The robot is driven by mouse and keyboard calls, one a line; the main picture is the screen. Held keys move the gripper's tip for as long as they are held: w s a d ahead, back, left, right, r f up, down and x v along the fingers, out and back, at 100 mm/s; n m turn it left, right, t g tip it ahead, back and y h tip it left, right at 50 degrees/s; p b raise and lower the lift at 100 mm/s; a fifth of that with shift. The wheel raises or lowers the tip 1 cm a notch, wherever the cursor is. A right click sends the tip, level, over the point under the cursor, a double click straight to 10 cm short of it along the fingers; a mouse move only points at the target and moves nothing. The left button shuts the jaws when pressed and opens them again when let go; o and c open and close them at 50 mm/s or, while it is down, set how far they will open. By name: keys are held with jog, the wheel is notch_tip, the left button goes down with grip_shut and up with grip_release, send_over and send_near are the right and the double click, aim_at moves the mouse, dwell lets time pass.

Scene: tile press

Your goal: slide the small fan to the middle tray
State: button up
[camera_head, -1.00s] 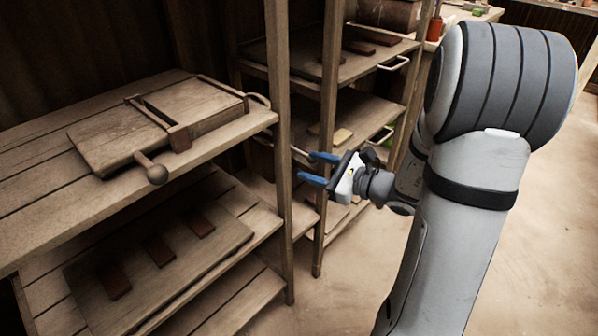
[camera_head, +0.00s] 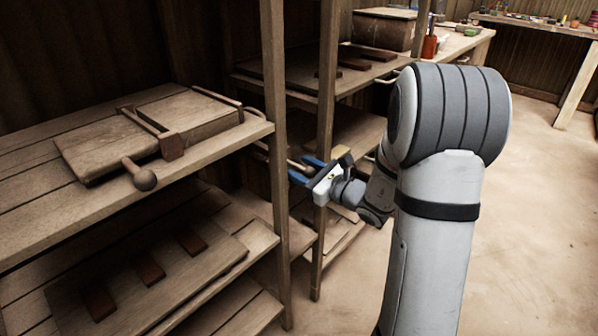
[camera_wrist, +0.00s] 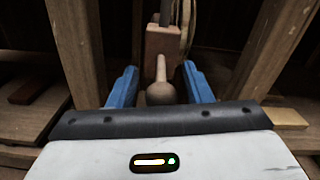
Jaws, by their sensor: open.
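My gripper (camera_head: 308,172) is open beside the post between two wooden racks. In the wrist view its blue fingers (camera_wrist: 160,88) stand on either side of a round wooden knob (camera_wrist: 160,94). The knob is on a short rod from a wooden block (camera_wrist: 162,42); I cannot tell whether the fingers touch it. In the head view the rod and knob (camera_head: 303,167) show partly behind the fingers. I cannot make out a small fan. Boards stand on several shelf levels, one with dark red tiles (camera_head: 148,268); I cannot tell which is the middle tray.
A wooden press (camera_head: 150,135) with a ball-ended lever lies on the left rack's top shelf. Rack posts (camera_head: 274,130) stand close to my gripper. A yellowish block (camera_wrist: 285,117) lies to the right in the wrist view. Open floor (camera_head: 530,220) is on the right.

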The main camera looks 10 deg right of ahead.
grip_shut()
dwell(0.4)
